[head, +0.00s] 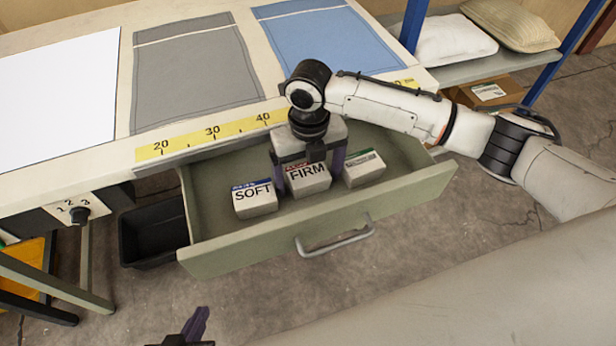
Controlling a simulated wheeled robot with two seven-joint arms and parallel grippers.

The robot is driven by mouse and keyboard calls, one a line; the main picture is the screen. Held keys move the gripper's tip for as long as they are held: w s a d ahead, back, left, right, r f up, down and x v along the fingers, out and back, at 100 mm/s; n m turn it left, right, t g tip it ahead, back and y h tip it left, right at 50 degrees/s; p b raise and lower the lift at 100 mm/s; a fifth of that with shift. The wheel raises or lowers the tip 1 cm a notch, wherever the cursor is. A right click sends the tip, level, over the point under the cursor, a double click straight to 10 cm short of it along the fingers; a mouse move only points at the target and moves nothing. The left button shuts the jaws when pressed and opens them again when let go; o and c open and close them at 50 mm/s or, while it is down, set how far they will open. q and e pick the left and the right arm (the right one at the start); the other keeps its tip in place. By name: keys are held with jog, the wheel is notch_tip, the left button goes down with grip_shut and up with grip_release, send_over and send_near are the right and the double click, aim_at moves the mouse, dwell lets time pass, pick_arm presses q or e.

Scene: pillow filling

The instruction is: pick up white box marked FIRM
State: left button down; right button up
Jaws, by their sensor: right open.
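The white box marked FIRM (309,182) sits in the open drawer, between two other boxes. It has a red and dark label strip along its top edge, partly hidden by my gripper. My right gripper (308,174) points down over this box, open, with one dark finger at each side of it. Whether the fingers touch the box cannot be told. My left gripper (190,328) shows only in part at the bottom edge, away from the drawer; its jaws are not clear.
A white box marked SOFT (254,199) stands left of FIRM, and a green-labelled box (363,169) stands right. The green drawer (230,256) has a front handle (335,243). The table (20,195) with a yellow ruler is behind. A black bin (152,238) stands left.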

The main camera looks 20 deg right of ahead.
jog(key=shift+r, duration=0.1)
jog(key=c, duration=1.2)
